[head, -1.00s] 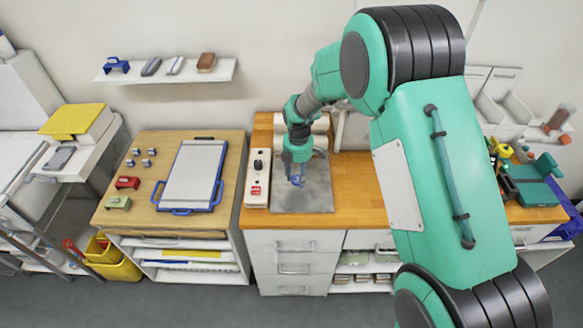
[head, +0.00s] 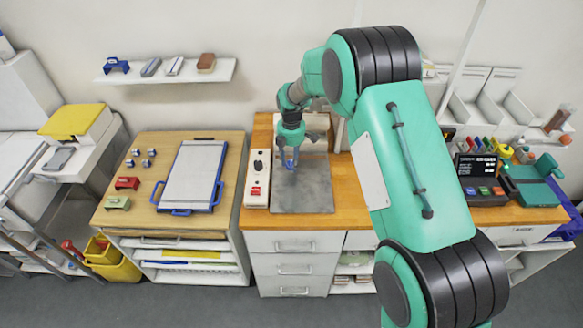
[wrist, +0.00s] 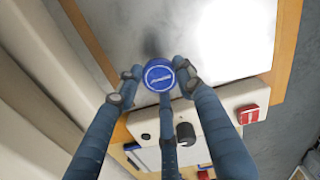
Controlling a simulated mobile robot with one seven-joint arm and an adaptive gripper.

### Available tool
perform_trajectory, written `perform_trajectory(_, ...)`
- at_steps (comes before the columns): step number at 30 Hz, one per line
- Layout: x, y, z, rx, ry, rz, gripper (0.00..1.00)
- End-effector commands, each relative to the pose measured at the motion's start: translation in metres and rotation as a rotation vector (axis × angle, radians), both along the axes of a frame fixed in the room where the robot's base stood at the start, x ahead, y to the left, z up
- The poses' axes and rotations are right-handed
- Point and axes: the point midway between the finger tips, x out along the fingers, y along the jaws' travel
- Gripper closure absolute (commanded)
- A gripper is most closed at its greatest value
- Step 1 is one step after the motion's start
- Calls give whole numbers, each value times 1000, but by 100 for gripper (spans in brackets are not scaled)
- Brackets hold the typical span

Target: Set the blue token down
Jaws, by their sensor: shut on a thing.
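The blue token (wrist: 158,75) is a round disc with a pale mark on its face. In the wrist view it sits between the fingertips of my gripper (wrist: 160,78), which is shut on it. In the head view my gripper (head: 290,164) hangs over the back left part of the grey metal plate (head: 312,188) on the wooden worktop. The token cannot be made out from the fingers there. The plate also shows below the token in the wrist view (wrist: 215,40), with a dark shadow on it; the gap between them is hard to tell.
A pale control box (head: 257,178) with a black knob and red switch stands just left of the plate. A dark display unit (head: 478,178) stands right. The plate's front is clear.

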Motion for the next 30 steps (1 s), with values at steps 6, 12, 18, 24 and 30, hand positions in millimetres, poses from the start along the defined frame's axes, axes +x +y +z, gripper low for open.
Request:
perform_trajectory(6,0,0,-12,0,0,0,83)
perform_trajectory(12,0,0,-32,0,1,0,83)
perform_trajectory(18,0,0,-35,0,-1,0,83)
perform_trajectory(24,0,0,-36,0,-1,0,83)
perform_trajectory(30,0,0,-38,0,-1,0,44)
